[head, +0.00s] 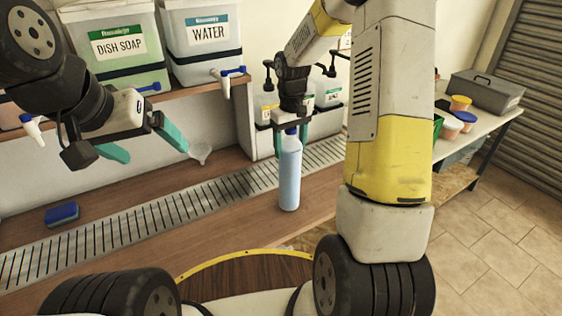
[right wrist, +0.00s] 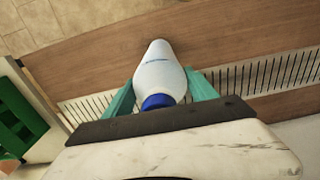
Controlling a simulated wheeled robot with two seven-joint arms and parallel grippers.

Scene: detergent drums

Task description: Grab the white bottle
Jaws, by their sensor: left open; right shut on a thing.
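The white bottle (head: 289,178), with a blue cap, is upright at the wooden counter, close to its front edge beside the metal grate. My right gripper (head: 291,142) comes down from above with its teal fingers shut on the bottle's upper part. In the right wrist view the bottle (right wrist: 158,75) lies between the two teal fingers (right wrist: 160,98), its blue cap toward the gripper. I cannot tell whether its base touches the counter. My left gripper (head: 145,143) is open and empty at the left, above the counter.
Drums labelled dish soap (head: 120,48) and water (head: 205,42) stand on a shelf, with taps at the front. A funnel (head: 200,151) and a blue sponge (head: 62,214) are at the counter. A side table (head: 500,112) at right holds tubs (head: 459,103) and a grey toolbox (head: 486,91).

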